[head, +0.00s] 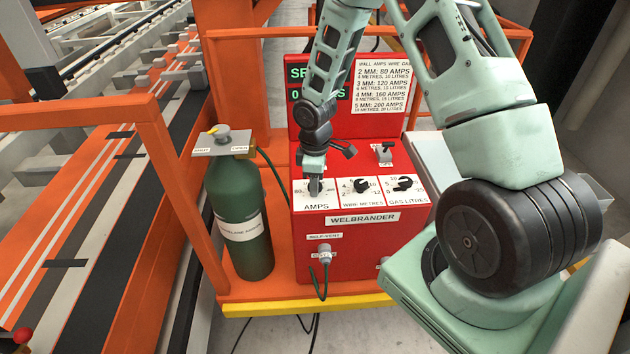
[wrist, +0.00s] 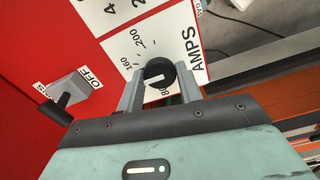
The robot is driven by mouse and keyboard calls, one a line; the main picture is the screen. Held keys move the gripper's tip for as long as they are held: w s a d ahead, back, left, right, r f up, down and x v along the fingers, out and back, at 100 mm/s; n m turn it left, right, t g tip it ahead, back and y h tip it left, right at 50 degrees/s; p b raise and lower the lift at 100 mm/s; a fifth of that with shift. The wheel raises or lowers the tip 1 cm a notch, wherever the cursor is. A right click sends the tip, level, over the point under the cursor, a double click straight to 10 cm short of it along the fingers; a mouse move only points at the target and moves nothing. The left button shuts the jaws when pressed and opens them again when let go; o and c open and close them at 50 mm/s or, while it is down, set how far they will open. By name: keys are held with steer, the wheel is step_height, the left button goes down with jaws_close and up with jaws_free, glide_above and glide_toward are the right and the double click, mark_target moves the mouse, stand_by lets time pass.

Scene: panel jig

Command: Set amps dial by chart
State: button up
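The amps dial (wrist: 160,72) is a round black knob with a white pointer mark, on a white scale plate (head: 298,199) at the left of the red welder's sloping panel. My gripper (head: 315,186) reaches down onto it. In the wrist view my gripper's fingers (wrist: 160,82) stand on both sides of the knob and appear to touch it. The scale marks 160 and 200 show there; 80 is partly covered and 120 is hidden. The white chart (head: 384,83) lists 2 MM: 80, 3 MM: 120, 4 MM: 160 and 5 MM: 200 amps. The green-lettered display (head: 298,88) is partly hidden by my arm.
The wire metres dial (head: 361,186) and gas litres dial (head: 403,184) sit right of the amps dial. A lever switch (head: 384,152) stands above them; an OFF-labelled lever (wrist: 70,92) shows in the wrist view. A green gas cylinder (head: 238,215) and orange rails (head: 150,130) stand left.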

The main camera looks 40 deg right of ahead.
steer(key=m+b, duration=0.1)
steer(key=m, duration=0.2)
steer(key=shift+f, duration=0.1)
steer(key=shift+m+b, duration=0.35)
steer(key=shift+m, duration=0.65)
steer(key=o, duration=1)
steer(key=shift+r, duration=0.2)
step_height(320, 180, up, 17)
steer(key=b, duration=0.2)
steer(key=shift+r+b, duration=0.15)
steer(key=shift+b, duration=0.15)
